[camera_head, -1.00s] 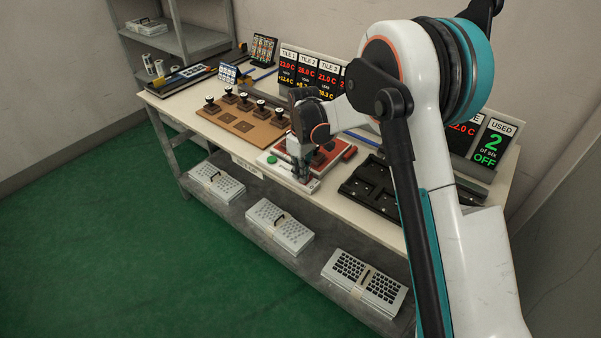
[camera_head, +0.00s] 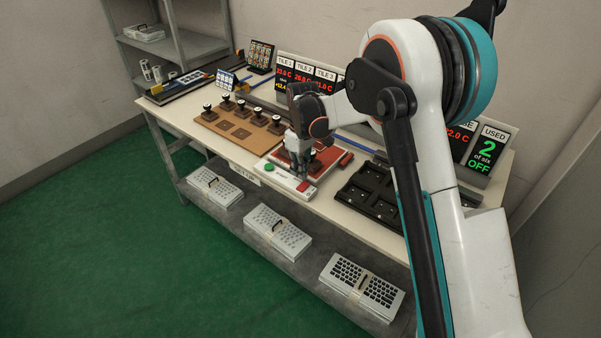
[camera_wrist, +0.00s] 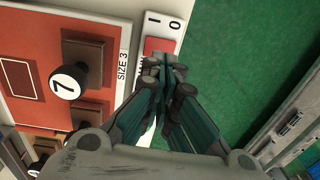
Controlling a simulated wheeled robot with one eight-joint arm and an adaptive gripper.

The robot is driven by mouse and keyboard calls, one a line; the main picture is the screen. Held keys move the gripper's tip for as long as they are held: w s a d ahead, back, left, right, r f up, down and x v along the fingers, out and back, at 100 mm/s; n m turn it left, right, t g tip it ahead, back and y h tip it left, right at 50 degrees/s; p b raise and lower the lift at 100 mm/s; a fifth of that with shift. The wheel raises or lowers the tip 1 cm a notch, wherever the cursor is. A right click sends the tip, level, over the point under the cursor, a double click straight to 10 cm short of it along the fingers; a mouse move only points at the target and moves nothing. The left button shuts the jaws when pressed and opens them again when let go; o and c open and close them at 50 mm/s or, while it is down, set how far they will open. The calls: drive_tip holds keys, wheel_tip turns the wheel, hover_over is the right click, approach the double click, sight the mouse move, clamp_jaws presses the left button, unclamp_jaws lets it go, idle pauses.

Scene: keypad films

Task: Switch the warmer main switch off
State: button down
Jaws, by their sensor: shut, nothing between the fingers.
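The warmer (camera_head: 275,174) is a white strip with a red plate at the table's front edge. Its red main switch (camera_head: 305,187) sits at the right end of the strip. In the wrist view the red switch (camera_wrist: 161,46) is beside the marks I and O, partly hidden by my fingertips. My gripper (camera_head: 301,173) is shut and empty, pointing down just behind the switch; in the wrist view its fingertips (camera_wrist: 163,66) overlap the switch's lower edge. I cannot tell whether they touch it. The display (camera_head: 487,150) at the right reads USED, 2 of six, OFF.
A green button (camera_head: 269,168) is at the strip's left end. A black knob marked 7 (camera_wrist: 68,81) stands on the red plate. A brown board with several stamps (camera_head: 240,125) is left, a black tray (camera_head: 365,187) right. Green floor lies in front.

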sight(298, 187)
wheel_tip(298, 187, up, 11)
drive_tip(key=s+p, duration=0.1)
drive_tip(key=p, duration=0.1)
drive_tip(key=shift+a+f+p, duration=0.2)
drive_tip(key=shift+a+p, duration=0.15)
drive_tip(key=shift+a, duration=0.05)
drive_tip(key=s+d+r+m+t, duration=0.4)
drive_tip(key=s+d+r+m, duration=0.1)
drive_tip(key=s+d+r, duration=0.9)
drive_tip(key=s+d+m+t, duration=0.1)
drive_tip(key=s+d+m, duration=0.1)
drive_tip(key=s, duration=0.7)
drive_tip(key=s+d+m+t, duration=0.2)
drive_tip(key=s+d+m, duration=0.1)
drive_tip(key=s, duration=0.6)
drive_tip(key=shift+d+f+t, duration=0.3)
drive_tip(key=shift+d+f, duration=0.1)
drive_tip(key=shift+d, duration=0.45)
